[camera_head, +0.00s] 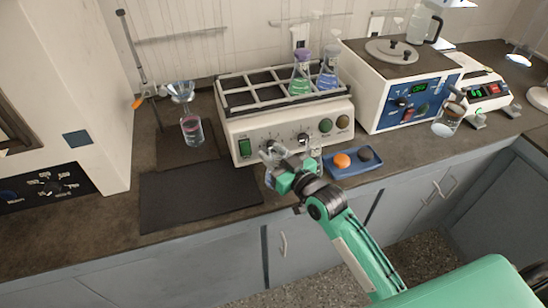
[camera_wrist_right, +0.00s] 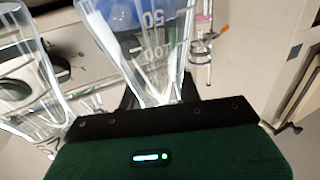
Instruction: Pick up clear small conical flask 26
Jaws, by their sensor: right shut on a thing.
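My right gripper (camera_head: 276,168) is at the counter's front, just in front of the shaker's control panel. It is shut on a clear conical flask (camera_wrist_right: 152,72), which stands out between the fingers in the right wrist view. White marks with 50 and 100 show on it. A blue area shows in or through its upper part; I cannot tell which. In the head view the gripper hides much of this flask. Another clear flask (camera_wrist_right: 25,85) is close beside the gripper at the left of the wrist view. My left gripper is not in view.
The shaker (camera_head: 285,128) carries a rack holding a green flask (camera_head: 300,84) and a blue flask (camera_head: 327,80). A blue tray (camera_head: 345,172) lies right of the gripper. A dark mat (camera_head: 200,192) lies bare at left. A stand with a funnel (camera_head: 181,92) is behind it.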

